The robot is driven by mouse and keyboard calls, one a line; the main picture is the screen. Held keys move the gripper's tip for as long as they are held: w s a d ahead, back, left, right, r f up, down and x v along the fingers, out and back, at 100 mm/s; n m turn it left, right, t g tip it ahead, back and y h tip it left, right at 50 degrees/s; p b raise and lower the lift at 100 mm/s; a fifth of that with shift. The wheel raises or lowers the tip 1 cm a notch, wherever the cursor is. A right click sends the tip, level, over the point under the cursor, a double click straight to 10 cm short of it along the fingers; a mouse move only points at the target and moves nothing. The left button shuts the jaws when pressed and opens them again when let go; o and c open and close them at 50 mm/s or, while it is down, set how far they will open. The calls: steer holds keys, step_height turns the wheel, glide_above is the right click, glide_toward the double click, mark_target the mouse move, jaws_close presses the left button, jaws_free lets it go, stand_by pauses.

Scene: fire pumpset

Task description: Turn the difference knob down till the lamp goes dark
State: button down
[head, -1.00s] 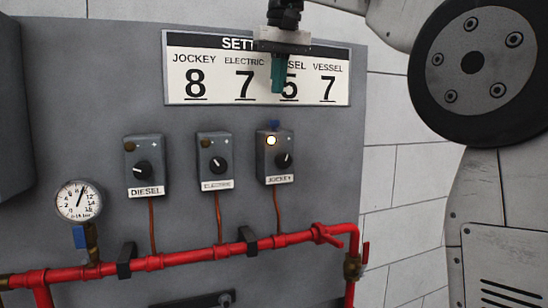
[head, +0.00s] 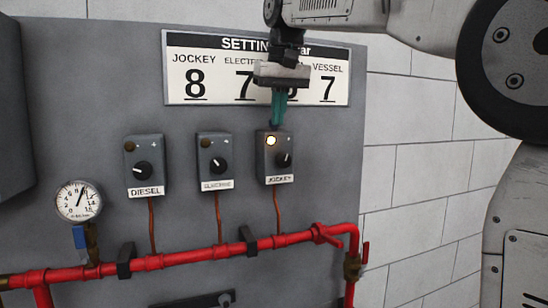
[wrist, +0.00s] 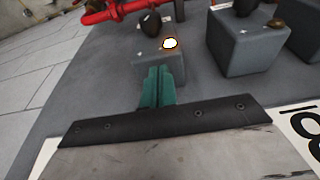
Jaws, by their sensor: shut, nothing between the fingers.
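The grey switch box labelled JOCKEY (head: 266,169) hangs at the right of three on the panel. Its lamp (head: 271,141) is lit, and it glows in the wrist view too (wrist: 170,43). A black pointer knob (head: 285,159) sits on its front. A small blue piece on the box's top, likely the difference knob, is now hidden by the fingers. My gripper (head: 277,122) points down with its teal fingers shut, tips at or just above the box's top. In the wrist view the fingertips (wrist: 157,70) overlap the box (wrist: 176,65); contact cannot be told.
The ELECTRIC box (head: 208,169) and DIESEL box (head: 138,174) stand to the left, their lamps dark. The settings sign (head: 210,88) is behind my gripper. A red pipe (head: 200,254) runs below, with a pressure gauge (head: 78,201) at left.

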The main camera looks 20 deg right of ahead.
steer(key=shift+w, duration=0.25)
stand_by(0.3)
steer(key=shift+d, duration=0.35)
stand_by(0.4)
steer(key=shift+s, duration=0.15)
steer(key=shift+s+r, duration=0.1)
steer(key=shift+s, duration=0.15)
steer(key=v, duration=0.3)
steer(key=w+v, duration=0.1)
steer(key=v, duration=0.1)
steer(key=shift+w+r, duration=0.1)
steer(key=shift+r, duration=0.4)
